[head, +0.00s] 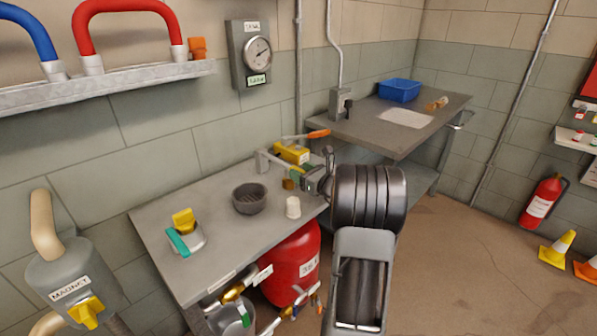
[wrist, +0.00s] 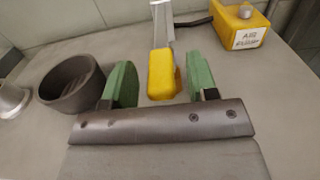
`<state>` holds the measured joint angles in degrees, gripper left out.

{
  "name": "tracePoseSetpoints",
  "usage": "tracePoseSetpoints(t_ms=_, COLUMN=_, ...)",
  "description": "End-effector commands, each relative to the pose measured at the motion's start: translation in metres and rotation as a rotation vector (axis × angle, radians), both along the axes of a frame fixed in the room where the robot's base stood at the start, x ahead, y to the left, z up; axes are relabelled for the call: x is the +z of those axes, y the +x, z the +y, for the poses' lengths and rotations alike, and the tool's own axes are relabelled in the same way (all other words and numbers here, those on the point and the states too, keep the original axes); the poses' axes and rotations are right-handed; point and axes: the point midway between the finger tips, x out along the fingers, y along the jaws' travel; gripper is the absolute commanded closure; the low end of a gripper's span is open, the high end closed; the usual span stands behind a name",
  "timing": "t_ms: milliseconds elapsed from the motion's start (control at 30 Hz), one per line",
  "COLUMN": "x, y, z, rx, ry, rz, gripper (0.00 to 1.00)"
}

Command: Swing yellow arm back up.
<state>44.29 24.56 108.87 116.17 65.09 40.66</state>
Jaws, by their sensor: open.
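The yellow arm shows in the wrist view as a metal bar with a yellow grip (wrist: 161,78) at its near end. The bar runs away from me toward the back of the bench. My gripper (wrist: 160,66) is open, with one green finger on each side of the yellow grip. Gaps show between the grip and both fingers. In the head view my gripper (head: 304,174) is low over the bench's right part. The metal bar (head: 272,163) shows there, but my gripper and wrist partly hide its grip end.
A yellow labelled box (head: 292,153) stands behind my gripper, near an orange-tipped lever (head: 318,133). A dark bowl (head: 250,198) and a white cup (head: 293,207) stand close by on the grey bench (head: 215,265).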

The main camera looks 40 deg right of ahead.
Motion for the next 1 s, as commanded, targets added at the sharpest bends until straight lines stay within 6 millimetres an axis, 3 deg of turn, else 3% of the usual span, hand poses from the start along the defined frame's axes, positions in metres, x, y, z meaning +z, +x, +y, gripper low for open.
tracePoseSetpoints(t_ms=200, x=-0.0005, y=0.0125, z=0.0027, rx=0.001, ry=0.000, rz=0.001, gripper=0.47)
tracePoseSetpoints(t_ms=533, x=-0.0002, y=0.0140, z=0.0029, rx=0.001, ry=0.000, rz=0.001, gripper=0.48)
tracePoseSetpoints(t_ms=1000, x=-0.0003, y=0.0137, z=0.0028, rx=0.000, ry=0.000, rz=0.001, gripper=0.93)
